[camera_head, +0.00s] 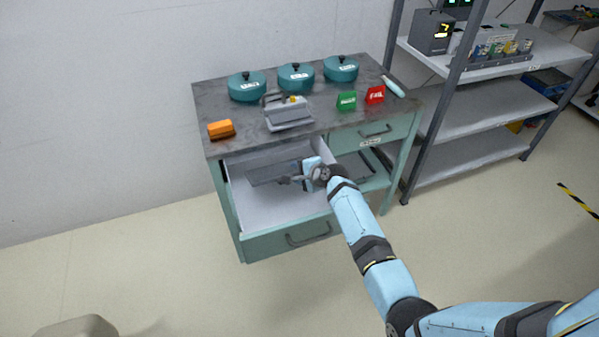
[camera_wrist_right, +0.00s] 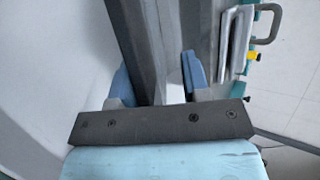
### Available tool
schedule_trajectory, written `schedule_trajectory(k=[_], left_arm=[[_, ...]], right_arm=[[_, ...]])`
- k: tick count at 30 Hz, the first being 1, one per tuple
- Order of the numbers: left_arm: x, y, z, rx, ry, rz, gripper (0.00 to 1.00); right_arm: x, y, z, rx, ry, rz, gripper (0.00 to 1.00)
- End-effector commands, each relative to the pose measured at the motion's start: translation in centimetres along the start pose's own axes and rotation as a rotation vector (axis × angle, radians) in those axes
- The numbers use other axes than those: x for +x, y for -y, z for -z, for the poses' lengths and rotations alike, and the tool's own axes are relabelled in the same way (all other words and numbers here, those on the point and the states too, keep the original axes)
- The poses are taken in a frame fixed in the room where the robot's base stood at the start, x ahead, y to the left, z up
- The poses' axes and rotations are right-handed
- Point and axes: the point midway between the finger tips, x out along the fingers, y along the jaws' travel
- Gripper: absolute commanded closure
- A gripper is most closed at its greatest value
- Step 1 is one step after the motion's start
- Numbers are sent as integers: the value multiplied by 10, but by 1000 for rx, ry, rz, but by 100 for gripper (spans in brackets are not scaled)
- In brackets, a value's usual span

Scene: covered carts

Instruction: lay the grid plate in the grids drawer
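The grid plate (camera_head: 268,174) is a flat dark grey panel in the left part of the open drawer. I cannot tell whether it rests on the floor. The drawer (camera_head: 285,212) is pulled out, pale inside with a green front; its label is not readable. My right gripper (camera_head: 298,179) is at the plate's right end, inside the drawer outline. In the right wrist view its fingers (camera_wrist_right: 158,85) stand apart. A dark grey strip (camera_wrist_right: 140,45), probably the plate, runs between them, with a light gap beside the right finger. My left gripper is not in view.
The worktop (camera_head: 225,98) holds three teal pots (camera_head: 296,77), a grey device (camera_head: 288,112), an orange block (camera_head: 221,129), and green (camera_head: 347,101) and red (camera_head: 375,94) signs. A closed drawer (camera_head: 376,136) is right of the open one. Metal shelves (camera_head: 470,105) stand further right.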

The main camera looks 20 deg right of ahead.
Motion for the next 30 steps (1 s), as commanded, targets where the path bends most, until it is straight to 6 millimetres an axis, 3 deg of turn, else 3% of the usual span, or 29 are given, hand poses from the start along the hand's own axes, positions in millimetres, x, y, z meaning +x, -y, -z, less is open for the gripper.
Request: schedule_trajectory(k=[8, 11, 21, 30], left_arm=[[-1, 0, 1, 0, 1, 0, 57], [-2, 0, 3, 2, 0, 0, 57], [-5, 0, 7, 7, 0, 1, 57], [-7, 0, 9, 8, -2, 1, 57]], right_arm=[[-8, 0, 0, 0, 0, -1, 58], [-23, 0, 0, -1, -1, 0, 58], [-100, 0, 0, 0, -1, 1, 58], [-136, 0, 0, -1, -1, 0, 58]])
